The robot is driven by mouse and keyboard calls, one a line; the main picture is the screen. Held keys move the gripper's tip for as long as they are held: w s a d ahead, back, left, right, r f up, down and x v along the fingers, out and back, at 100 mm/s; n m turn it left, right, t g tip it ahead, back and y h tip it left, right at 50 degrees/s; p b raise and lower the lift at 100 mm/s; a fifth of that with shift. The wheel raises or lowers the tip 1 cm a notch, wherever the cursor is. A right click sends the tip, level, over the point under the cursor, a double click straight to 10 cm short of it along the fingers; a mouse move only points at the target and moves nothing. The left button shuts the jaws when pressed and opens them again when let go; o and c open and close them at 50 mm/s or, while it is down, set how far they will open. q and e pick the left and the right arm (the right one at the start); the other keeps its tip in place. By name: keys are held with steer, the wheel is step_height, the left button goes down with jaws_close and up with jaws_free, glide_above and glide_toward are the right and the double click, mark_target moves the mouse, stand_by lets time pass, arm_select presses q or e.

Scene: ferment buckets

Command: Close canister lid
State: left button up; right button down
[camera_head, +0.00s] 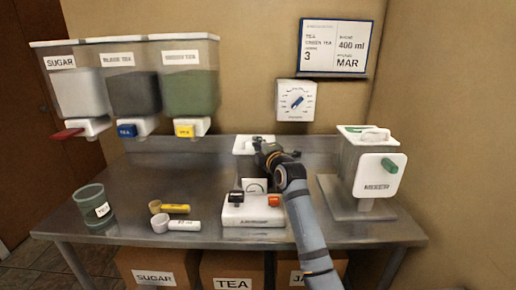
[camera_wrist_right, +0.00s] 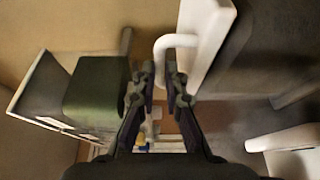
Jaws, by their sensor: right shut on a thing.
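A white lid (camera_head: 243,146) shows at the back middle of the table, partly hidden by my right gripper (camera_head: 264,152). In the right wrist view the same white lid (camera_wrist_right: 207,45) appears as a pale slab with a curved white handle (camera_wrist_right: 178,41). My right gripper also shows there (camera_wrist_right: 166,82), its two dark fingers closed at the handle. The canister body is hard to make out behind the gripper and arm, so I cannot tell how the lid sits on it. My left gripper is not in view.
A white device (camera_head: 252,212) with black and orange knobs is at the front. Sugar and tea dispensers (camera_head: 130,80) hang above the left side.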

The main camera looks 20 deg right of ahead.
steer(key=shift+f, duration=0.35)
steer(key=c, duration=1.7)
jaws_free()
steer(key=s, duration=0.7)
steer(key=shift+s+d, duration=0.25)
steer(key=shift+d, duration=0.2)
